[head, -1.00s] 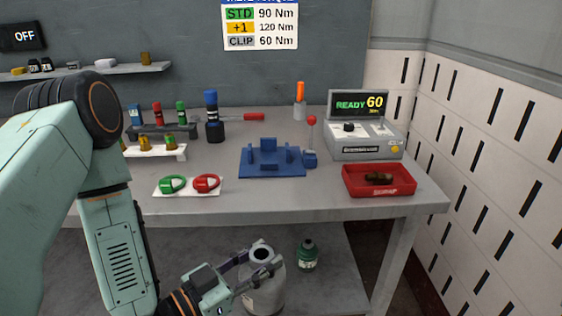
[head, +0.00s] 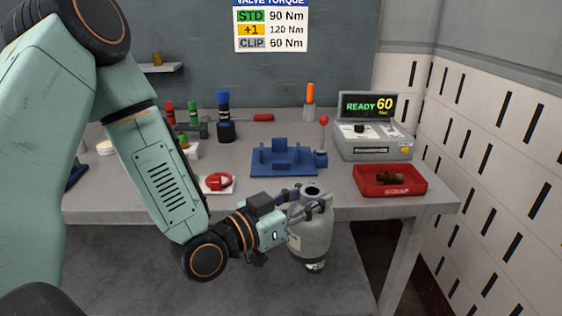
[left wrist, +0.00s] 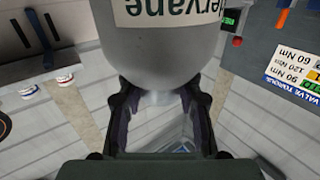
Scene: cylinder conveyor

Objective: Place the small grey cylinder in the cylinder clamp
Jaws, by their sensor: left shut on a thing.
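The small grey cylinder (head: 311,240) is held upright by its neck in my left gripper (head: 306,205), in front of the table's front edge. In the left wrist view the grey cylinder (left wrist: 165,50) fills the top middle, with part of its label showing, and the two fingers of my left gripper (left wrist: 160,100) close around its neck. The blue cylinder clamp (head: 284,160) stands empty on the table, beyond and a little left of the cylinder. A red-knobbed lever (head: 323,122) stands at the clamp's right side. My right gripper is not in view.
A red scrap tray (head: 390,191) holds a brownish part at the right front. The torque machine (head: 372,142), reading READY 60, stands behind it. A red ring (head: 219,181) on a white plate lies left of the clamp.

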